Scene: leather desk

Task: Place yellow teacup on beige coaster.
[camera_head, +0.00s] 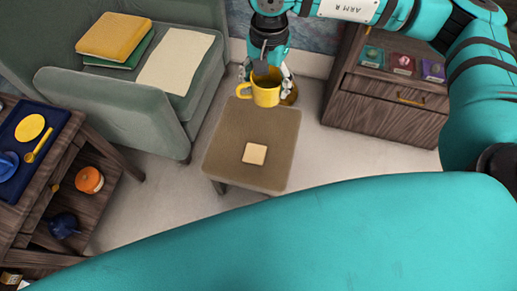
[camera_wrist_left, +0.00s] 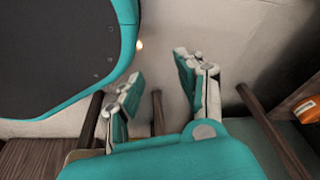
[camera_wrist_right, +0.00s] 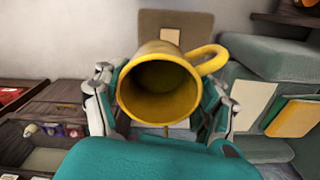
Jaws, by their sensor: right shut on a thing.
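The yellow teacup (camera_head: 266,95) is held in my right gripper (camera_head: 267,78), over the far edge of a small brown table. Its handle points left in the head view. In the right wrist view the cup (camera_wrist_right: 160,90) sits between the fingers with its mouth toward the camera. The beige coaster (camera_head: 255,153) lies flat on the table top, nearer than the cup and apart from it; nothing is on it. My left gripper (camera_wrist_left: 155,78) is open and empty in the left wrist view, and out of the head view.
The small brown table (camera_head: 225,145) is bare around the coaster. A wooden cabinet (camera_head: 385,105) stands at right. A side table with a blue tray (camera_head: 48,117) is at far left.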

